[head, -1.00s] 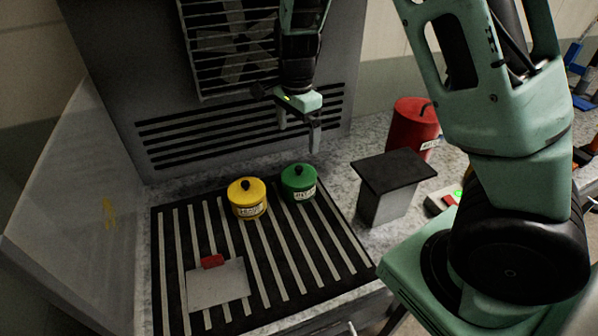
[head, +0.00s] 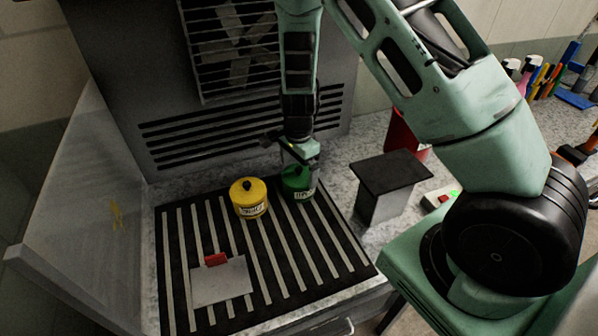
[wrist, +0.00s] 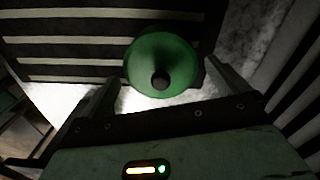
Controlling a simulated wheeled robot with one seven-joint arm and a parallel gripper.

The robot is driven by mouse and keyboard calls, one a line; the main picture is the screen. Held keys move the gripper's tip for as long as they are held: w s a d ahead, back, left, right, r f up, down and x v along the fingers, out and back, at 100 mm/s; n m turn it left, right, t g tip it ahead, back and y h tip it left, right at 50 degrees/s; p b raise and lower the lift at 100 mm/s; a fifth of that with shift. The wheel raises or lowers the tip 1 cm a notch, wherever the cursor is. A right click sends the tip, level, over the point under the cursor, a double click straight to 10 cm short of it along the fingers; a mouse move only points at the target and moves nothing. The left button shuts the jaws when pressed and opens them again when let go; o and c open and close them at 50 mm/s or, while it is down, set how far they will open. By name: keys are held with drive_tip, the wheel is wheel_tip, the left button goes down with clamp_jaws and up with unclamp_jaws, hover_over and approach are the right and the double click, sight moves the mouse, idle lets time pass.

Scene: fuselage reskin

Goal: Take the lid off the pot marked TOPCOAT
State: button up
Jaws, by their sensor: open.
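A green pot (head: 297,186) with a white label stands on the striped mat at its back right. A yellow pot (head: 248,197) with a black knob and a white label stands just left of it. The lettering on both labels is too small to read surely. My gripper (head: 300,165) is over the green pot and partly hides its lid. In the wrist view the green lid with its dark knob (wrist: 160,82) lies between and just beyond the two spread fingers of my gripper (wrist: 163,75). The fingers are open and hold nothing.
The striped mat (head: 273,290) carries a pale plate (head: 222,283) with a red block (head: 215,259). Right of the mat stands a dark-topped block (head: 390,172), with a red can (head: 401,133) behind it. A vented wall (head: 235,135) rises close behind the pots.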

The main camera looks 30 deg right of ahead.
drive_tip(key=c, duration=0.8)
